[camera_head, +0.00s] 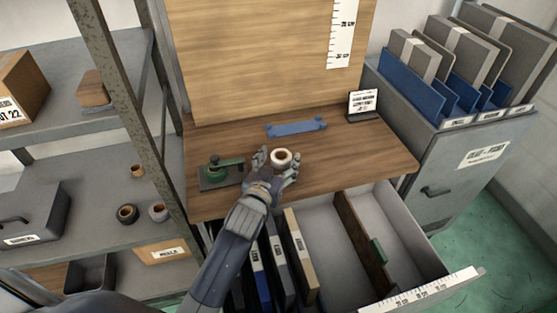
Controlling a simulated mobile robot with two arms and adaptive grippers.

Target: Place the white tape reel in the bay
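The white tape reel (273,155), with a brown core, shows between the two fingers of my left gripper (278,160), over the wooden desk top. The fingers are spread to either side of it. I cannot tell whether they press on it, or whether it rests on the desk or is held above it. An open drawer below the desk has binders on its left, a bare middle compartment (325,235) and a divider with a green tab. Which space is the bay is not clear. My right gripper is not in view.
A green dispenser (220,173) stands left on the desk. A blue holder (296,127) lies behind the reel, and a small sign (363,104) stands at the right. Other reels (127,213) sit on the left shelf. A grey cabinet (455,165) stands right.

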